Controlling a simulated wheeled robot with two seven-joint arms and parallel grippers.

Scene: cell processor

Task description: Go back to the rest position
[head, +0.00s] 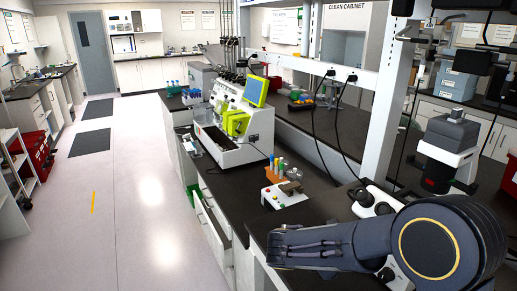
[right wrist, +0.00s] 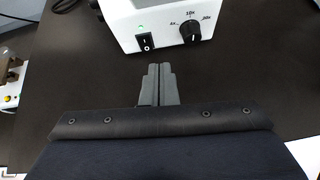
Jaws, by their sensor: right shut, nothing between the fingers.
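My right gripper (right wrist: 159,72) shows in the right wrist view with its two grey fingers pressed together and nothing between them. It is over a dark bench top (right wrist: 75,75). Its fingertips point at a white device (right wrist: 165,45) with a black switch, a green light and a black dial, and a small gap shows between them in the picture. In the head view my right arm fills the lower right corner, and I cannot make out its fingers there. My left gripper is in neither view.
A white cell-processing machine (head: 253,128) with a green part and screen stands on the bench. Nearer are a white button box (head: 285,194) and an orange tube rack (head: 275,174). A white shelf post (head: 388,95) rises close to my right arm. The floor (head: 130,200) is open at left.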

